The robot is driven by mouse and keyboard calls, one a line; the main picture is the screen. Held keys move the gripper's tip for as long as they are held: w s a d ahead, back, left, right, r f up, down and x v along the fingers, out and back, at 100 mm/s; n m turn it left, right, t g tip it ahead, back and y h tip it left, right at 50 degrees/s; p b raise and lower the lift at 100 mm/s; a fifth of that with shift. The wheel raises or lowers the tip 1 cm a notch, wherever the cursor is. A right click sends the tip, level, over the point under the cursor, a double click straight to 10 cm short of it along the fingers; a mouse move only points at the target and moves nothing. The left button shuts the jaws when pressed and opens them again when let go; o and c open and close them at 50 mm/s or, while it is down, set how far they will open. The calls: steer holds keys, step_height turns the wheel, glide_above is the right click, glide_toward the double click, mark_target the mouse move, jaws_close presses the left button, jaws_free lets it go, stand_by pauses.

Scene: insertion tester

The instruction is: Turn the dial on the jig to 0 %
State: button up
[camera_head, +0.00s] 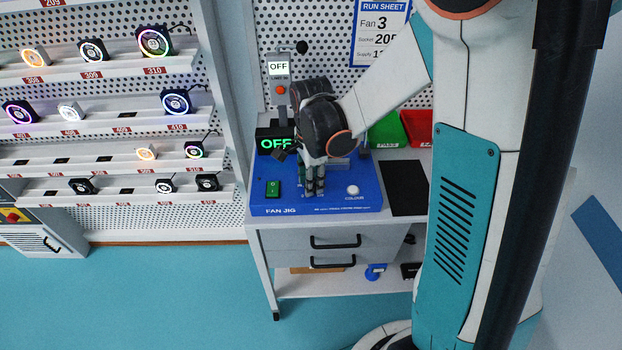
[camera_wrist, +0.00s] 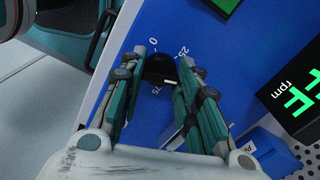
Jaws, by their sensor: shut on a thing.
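The blue fan jig (camera_head: 325,206) sits on the bench top, with a green rocker switch (camera_head: 272,188) at left and a white button (camera_head: 352,190) marked COLOUR at right. My gripper (camera_head: 314,190) points down onto the jig's front panel between them and hides the dial there. In the wrist view the black dial (camera_wrist: 160,68) sits between my gripper's fingertips (camera_wrist: 162,63), which are shut on its sides. Printed marks 0, 25 and 75 show around the dial; the 50 mark is hidden.
A display (camera_head: 276,142) behind the jig reads OFF in green; its rpm label shows in the wrist view. A black mat (camera_head: 403,188) lies right of the jig, with green (camera_head: 386,131) and red (camera_head: 418,127) bins behind.

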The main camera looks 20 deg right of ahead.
steer(key=n, duration=1.3)
steer(key=shift+n, duration=0.4)
steer(key=n, duration=0.4)
steer(key=shift+n, duration=2.8)
steer(key=o, duration=1.1)
steer(key=shift+r, duration=0.1)
